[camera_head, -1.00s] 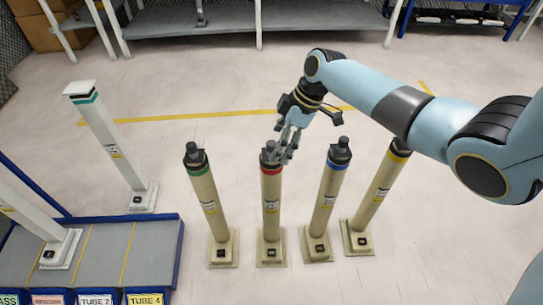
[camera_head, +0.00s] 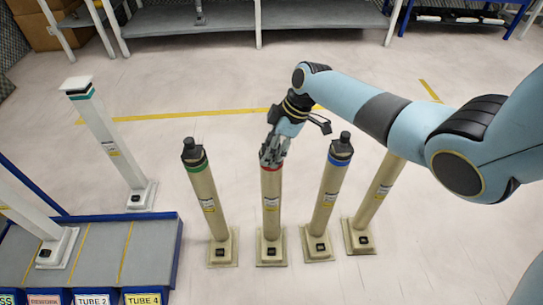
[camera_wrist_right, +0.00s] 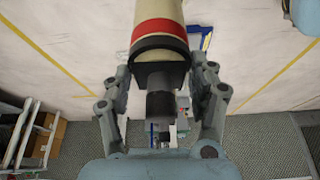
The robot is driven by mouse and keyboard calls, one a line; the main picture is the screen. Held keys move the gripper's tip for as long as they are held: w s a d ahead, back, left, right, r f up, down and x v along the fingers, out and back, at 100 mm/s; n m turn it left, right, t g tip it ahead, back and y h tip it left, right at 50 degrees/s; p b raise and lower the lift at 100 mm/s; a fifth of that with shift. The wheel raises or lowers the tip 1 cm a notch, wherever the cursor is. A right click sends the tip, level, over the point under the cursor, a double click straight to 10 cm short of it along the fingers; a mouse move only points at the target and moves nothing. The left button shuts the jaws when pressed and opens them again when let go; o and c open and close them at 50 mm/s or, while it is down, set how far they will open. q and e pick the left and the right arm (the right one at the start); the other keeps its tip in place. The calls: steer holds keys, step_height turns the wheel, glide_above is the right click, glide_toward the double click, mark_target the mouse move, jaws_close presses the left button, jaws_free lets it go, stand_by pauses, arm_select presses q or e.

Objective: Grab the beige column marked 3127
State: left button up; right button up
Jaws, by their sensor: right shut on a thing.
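Several beige columns stand upright on square bases in the head view, with green, red and blue bands and one whose top is hidden behind my right arm. My right gripper (camera_head: 272,156) is shut on the top of the red-banded beige column (camera_head: 271,205). In the right wrist view, my fingers stand on both sides of its dark cap (camera_wrist_right: 160,75), below the red band (camera_wrist_right: 159,32). The small labels are too blurred to read, so I cannot tell which column is 3127. My left gripper is out of view.
The green-banded column (camera_head: 206,200) and blue-banded column (camera_head: 326,200) stand close on either side. A partly hidden column (camera_head: 375,200) stands further right. A white post (camera_head: 115,145) and blue-edged rack (camera_head: 150,250) are at left. Floor behind is clear.

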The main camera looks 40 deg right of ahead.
steer(key=c, duration=0.4)
steer(key=shift+w+r, duration=0.1)
steer(key=shift+c, duration=1.2)
steer(key=shift+r, duration=0.15)
